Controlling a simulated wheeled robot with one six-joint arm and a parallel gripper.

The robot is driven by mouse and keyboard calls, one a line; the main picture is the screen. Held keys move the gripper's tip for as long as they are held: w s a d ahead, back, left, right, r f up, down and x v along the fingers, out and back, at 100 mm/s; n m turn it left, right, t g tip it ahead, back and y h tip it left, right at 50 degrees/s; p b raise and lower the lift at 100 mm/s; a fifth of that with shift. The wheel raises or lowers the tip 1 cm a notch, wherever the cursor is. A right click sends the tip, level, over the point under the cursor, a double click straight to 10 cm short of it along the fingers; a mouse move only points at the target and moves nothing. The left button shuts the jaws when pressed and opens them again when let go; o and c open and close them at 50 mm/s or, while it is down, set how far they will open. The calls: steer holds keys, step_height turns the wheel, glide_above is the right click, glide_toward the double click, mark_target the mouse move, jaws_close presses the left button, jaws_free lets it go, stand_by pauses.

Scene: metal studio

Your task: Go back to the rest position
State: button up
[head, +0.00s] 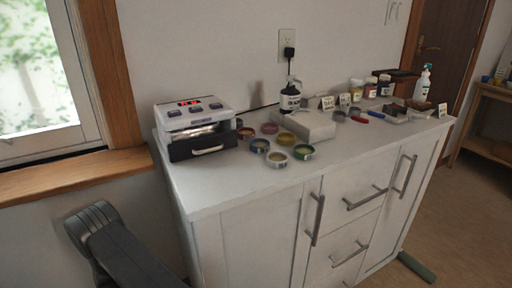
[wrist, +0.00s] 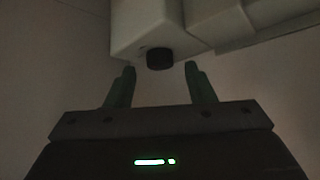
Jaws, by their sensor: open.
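My gripper (wrist: 160,75) shows in the wrist view, its two green fingers apart with nothing between them. Beyond the fingertips are a pale, box-like form (wrist: 145,25) and a dark round knob-like part (wrist: 160,58); I cannot tell what they belong to. The wrist view is dim. In the head view a dark grey link of my arm is at the lower left, in front of the wall and beside the white cabinet (head: 245,225). My gripper itself does not show in the head view.
On the cabinet top stand a white and black device (head: 195,125) with a red display, several small round tins (head: 277,159), a white box (head: 308,124), a dark bottle (head: 290,97) and a spray bottle (head: 422,84). A window (head: 40,75) is at left. Floor (head: 460,215) at right is mostly clear.

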steer(key=shift+x, duration=1.2)
steer(key=shift+s+d+r+n+y, duration=0.1)
steer(key=shift+s+r+n+y, duration=0.05)
steer(key=shift+n+y, duration=0.4)
steer(key=shift+d+n+y+p, duration=0.2)
steer(key=shift+n+y+p, duration=0.15)
steer(key=shift+n+y, duration=0.5)
steer(key=shift+d+n+g+y+b, duration=0.15)
steer(key=shift+n+y+b, duration=0.45)
steer(key=shift+n, duration=0.5)
steer(key=shift+d+n+g+y+b, duration=0.15)
steer(key=shift+n+y+b, duration=0.25)
steer(key=shift+n+y, duration=0.55)
steer(key=shift+n, duration=0.45)
steer(key=shift+w+d+n+g+y, duration=0.2)
steer(key=shift+n+g+y, duration=0.35)
steer(key=shift+n, duration=0.35)
steer(key=shift+w+d+n+g+y, duration=0.15)
steer(key=shift+n+g+y, duration=0.2)
steer(key=shift+n+y, duration=0.4)
steer(key=shift+v, duration=0.85)
steer(key=shift+s, duration=0.1)
